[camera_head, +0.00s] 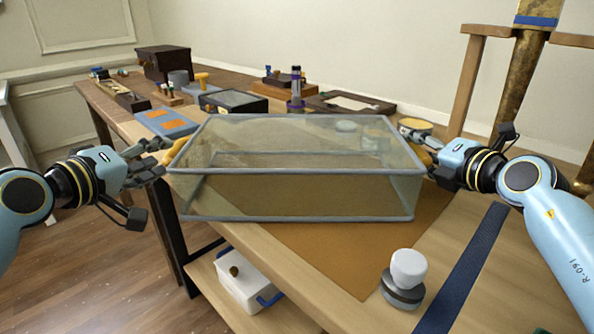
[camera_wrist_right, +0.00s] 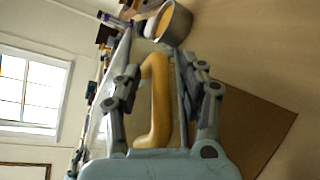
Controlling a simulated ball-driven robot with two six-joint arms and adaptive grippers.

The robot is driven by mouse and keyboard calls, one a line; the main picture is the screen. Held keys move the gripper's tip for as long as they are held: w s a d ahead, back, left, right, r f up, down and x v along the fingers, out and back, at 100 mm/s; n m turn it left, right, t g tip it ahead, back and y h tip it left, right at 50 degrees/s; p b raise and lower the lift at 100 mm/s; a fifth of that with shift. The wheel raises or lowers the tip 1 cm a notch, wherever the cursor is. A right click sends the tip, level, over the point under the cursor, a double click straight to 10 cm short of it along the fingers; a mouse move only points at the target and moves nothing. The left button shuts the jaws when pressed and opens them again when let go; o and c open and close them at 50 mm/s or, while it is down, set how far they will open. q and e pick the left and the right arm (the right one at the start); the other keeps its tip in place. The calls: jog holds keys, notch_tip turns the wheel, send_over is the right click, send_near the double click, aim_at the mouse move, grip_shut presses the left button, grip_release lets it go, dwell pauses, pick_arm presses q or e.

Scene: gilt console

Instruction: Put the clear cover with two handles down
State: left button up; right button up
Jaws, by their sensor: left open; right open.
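The clear cover (camera_head: 295,171) is a see-through box with grey-blue edges, in the middle of the head view above the brown mat (camera_head: 345,262). Its near left lower corner shows beyond the table's edge; I cannot tell whether it touches anything below. Its left yellow handle (camera_head: 170,152) is partly hidden by my left gripper (camera_head: 152,160), which is open at it. My right gripper (camera_head: 432,150) is open at the right handle (camera_head: 424,157). In the right wrist view the yellow handle (camera_wrist_right: 155,100) lies between the spread fingers, with gaps on both sides.
A white-topped knob on a dark base (camera_head: 404,278) stands near the front, beside a dark blue strip (camera_head: 468,262). A round tin (camera_head: 415,125) stands behind the right gripper. Boxes, a blue tray (camera_head: 166,122) and a purple-banded cylinder (camera_head: 296,88) fill the back.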

jog(key=shift+s, duration=0.1)
pick_arm(q)
jog(key=v, duration=0.6)
jog(key=shift+s, duration=0.3)
pick_arm(e)
jog(key=v, duration=1.1)
jog(key=shift+s+d+r, duration=0.15)
jog(key=shift+s+d, duration=0.05)
jog(key=shift+s, duration=0.15)
pick_arm(q)
jog(key=shift+a+r, duration=0.1)
jog(key=shift+r, duration=0.05)
